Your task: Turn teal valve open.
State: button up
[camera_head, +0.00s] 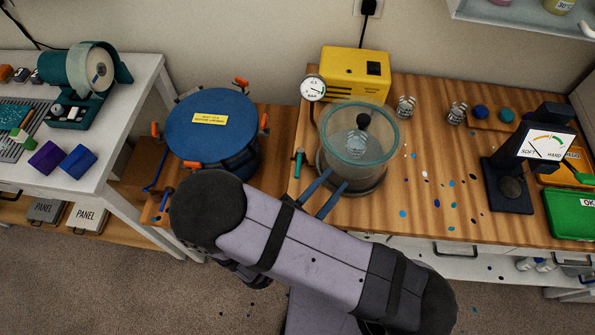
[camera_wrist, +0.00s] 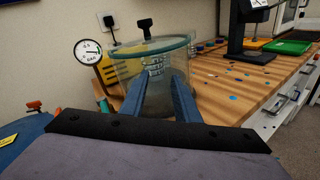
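A small teal valve handle (camera_head: 298,160) stands at the left of the glass vacuum chamber (camera_head: 360,140), near the bench's left edge. In the wrist view the teal valve (camera_wrist: 103,103) is partly visible left of my fingers, below the gauge. My gripper (camera_head: 336,179) has two blue fingers set apart with nothing between them. In the head view it overlaps the chamber's lower front, to the right of the valve. In the wrist view my gripper (camera_wrist: 158,77) points at the glass chamber (camera_wrist: 150,58). I cannot tell whether the fingers touch the glass.
A round pressure gauge (camera_head: 313,88) and a yellow pump (camera_head: 355,72) stand behind the chamber. A blue-lidded pot (camera_head: 211,130) with orange clamps is to the left. A dark hardness tester (camera_head: 510,180) stands to the right. Bench space between is mostly clear, with coloured spots.

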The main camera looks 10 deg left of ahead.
aim_at(297, 171)
jog(key=s+a+f+n+t+y, duration=0.1)
jog(key=a+n+y, duration=0.1)
jog(key=y, duration=0.1)
jog(key=a+f+n+t+y, duration=0.1)
jog(key=a+f+n+y, duration=0.1)
jog(key=a+n+y, duration=0.1)
jog(key=s+a+f+n+t+y+b, duration=0.1)
jog(key=a+n+y, duration=0.1)
jog(key=a, duration=0.1)
jog(key=shift+s+a+f+n+y, duration=0.1)
jog(key=shift+s+f+n+y, duration=0.05)
jog(key=shift+s+n+y, duration=0.2)
jog(key=shift+w, duration=3.75)
jog(key=shift+c, duration=0.4)
grip_shut()
